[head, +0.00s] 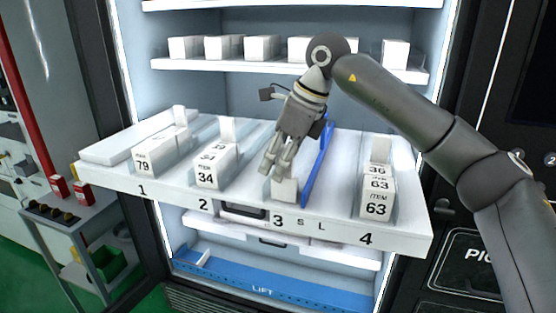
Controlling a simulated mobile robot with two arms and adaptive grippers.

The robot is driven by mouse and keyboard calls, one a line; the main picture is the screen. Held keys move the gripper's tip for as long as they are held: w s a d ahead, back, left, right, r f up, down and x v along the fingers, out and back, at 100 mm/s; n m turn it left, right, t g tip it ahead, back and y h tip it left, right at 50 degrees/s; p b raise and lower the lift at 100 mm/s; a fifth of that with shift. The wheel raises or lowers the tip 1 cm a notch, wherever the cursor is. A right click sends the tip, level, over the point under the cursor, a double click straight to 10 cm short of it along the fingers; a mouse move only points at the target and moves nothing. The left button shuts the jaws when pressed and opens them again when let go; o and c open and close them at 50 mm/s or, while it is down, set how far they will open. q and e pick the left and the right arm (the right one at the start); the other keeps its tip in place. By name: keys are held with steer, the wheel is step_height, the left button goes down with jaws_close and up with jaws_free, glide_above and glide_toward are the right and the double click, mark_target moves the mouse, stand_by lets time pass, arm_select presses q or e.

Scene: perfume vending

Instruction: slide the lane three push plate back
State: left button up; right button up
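The lane three push plate (285,189) is a small white upright piece at the front end of lane 3, just behind the shelf's front lip. No box stands in lane 3. My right gripper (275,167) reaches down into this lane from above, its fingers pointing at the plate. Its fingertips are at or just behind the plate's top. I cannot tell whether they touch it, or whether the fingers are closed on anything. A blue divider (318,163) stands along the lane's right side. My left gripper is not in view.
The white pulled-out shelf (326,228) holds boxes in lane 1 (147,161), lane 2 (207,177) and lane 4 (376,206). An upper shelf (220,65) with white boxes is behind my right arm. A blue lift tray (300,288) lies below.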

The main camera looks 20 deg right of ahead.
steer(key=shift+w+f, duration=0.1)
steer(key=shift+w, duration=0.05)
steer(key=shift+c, duration=1.1)
jaws_close()
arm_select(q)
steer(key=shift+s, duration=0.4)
